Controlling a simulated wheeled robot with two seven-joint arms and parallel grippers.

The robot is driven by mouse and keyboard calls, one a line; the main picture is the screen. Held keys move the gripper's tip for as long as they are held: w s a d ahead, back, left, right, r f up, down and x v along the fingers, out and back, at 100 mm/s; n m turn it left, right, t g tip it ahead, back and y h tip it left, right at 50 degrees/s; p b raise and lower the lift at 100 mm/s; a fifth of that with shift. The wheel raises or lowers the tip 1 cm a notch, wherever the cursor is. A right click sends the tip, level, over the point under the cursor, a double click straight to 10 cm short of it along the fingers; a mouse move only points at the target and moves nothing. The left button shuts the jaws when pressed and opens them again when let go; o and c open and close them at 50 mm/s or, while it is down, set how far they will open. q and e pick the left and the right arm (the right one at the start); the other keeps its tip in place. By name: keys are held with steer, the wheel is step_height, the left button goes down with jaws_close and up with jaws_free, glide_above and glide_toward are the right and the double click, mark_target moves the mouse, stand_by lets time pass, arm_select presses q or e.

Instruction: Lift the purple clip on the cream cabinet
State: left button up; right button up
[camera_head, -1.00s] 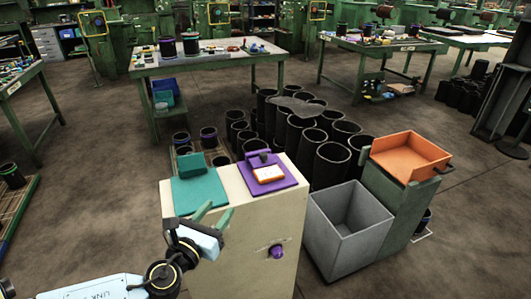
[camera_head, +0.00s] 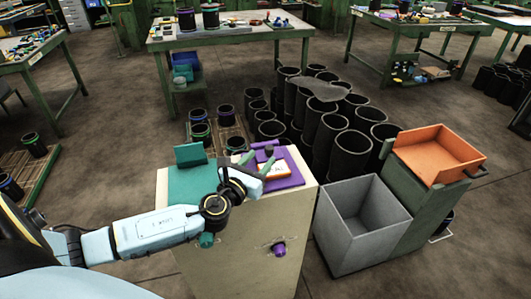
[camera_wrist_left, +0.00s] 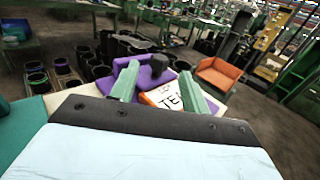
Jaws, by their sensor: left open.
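The cream cabinet (camera_head: 245,245) stands at the front middle of the head view. On its top right lies a purple board (camera_head: 292,180) with an upright purple clip (camera_head: 263,154) at its back edge, carrying a dark knob (camera_head: 269,150). A white and orange card (camera_head: 272,170) lies on the board. My left gripper (camera_head: 258,162) is over the cabinet top by the clip, its green fingers apart. In the left wrist view the knob (camera_wrist_left: 158,63) and purple clip (camera_wrist_left: 146,80) show between or beyond the open fingers. Contact cannot be told. My right gripper is not in view.
A teal board (camera_head: 190,184) with a raised teal clip (camera_head: 190,154) lies on the cabinet's left side. A grey bin (camera_head: 358,228) and an orange tray (camera_head: 436,155) stand to the right. Black rubber sleeves (camera_head: 350,155) stand behind the cabinet.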

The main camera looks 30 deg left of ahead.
mark_target(267, 151)
arm_select(q)
steer(key=shift+w+a, duration=0.15)
steer(key=shift+w, duration=1.85)
steer(key=c, duration=1)
